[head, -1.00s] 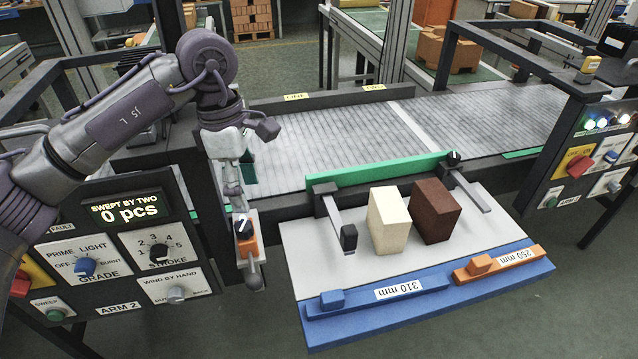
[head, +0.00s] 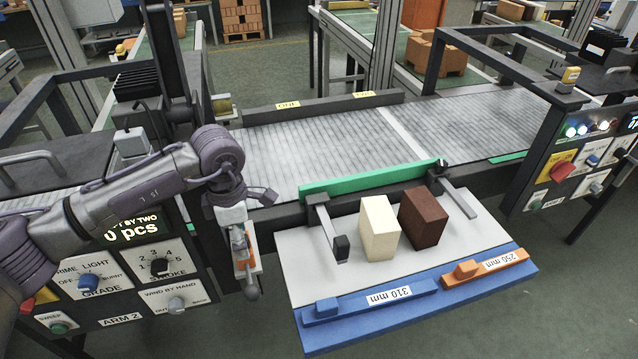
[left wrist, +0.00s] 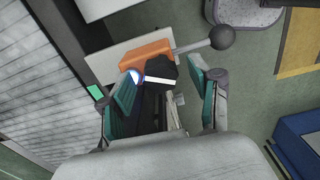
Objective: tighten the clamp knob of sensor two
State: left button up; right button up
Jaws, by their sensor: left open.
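In the left wrist view a black knob (left wrist: 160,68) with a white line sits at an orange clamp block (left wrist: 140,54) on a pale plate. A rod with a dark ball end (left wrist: 222,37) sticks out of the block. My left gripper (left wrist: 160,84) is open, its teal-padded fingers on either side of the knob; I cannot tell whether they touch it. In the head view the left gripper (head: 241,246) points down over this clamp and hides most of it; the ball end (head: 252,293) shows below. My right gripper is not in view.
Yellow tags ONE (head: 287,105) and TWO (head: 363,94) mark the rail behind the conveyor (head: 310,135). A grey table (head: 305,270) holds a cream block (head: 379,228) and a brown block (head: 424,218). The ARM 2 panel (head: 200,268) is close left of the gripper.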

pick_arm(q)
jog(key=n+p, duration=0.4)
jog(key=p, duration=0.1)
jog(key=n+p, duration=0.5)
jog(key=p, duration=0.1)
jog(key=n+p, duration=0.5)
jog(key=p, duration=0.1)
jog(key=shift+r, duration=0.35)
notch_tip(320, 180, up, 13)
jog(key=b, duration=0.5)
jog(key=s+d+h, duration=0.3)
jog(key=d+h, duration=0.1)
jog(key=d, duration=0.4)
jog(key=s+d+r+m+g+h, duration=0.1)
jog(key=s+d+h, duration=0.1)
jog(key=d+h, duration=0.2)
jog(key=shift+s+d, duration=0.4)
jog(key=shift+d, duration=1.45)
jog(key=shift+r, duration=0.1)
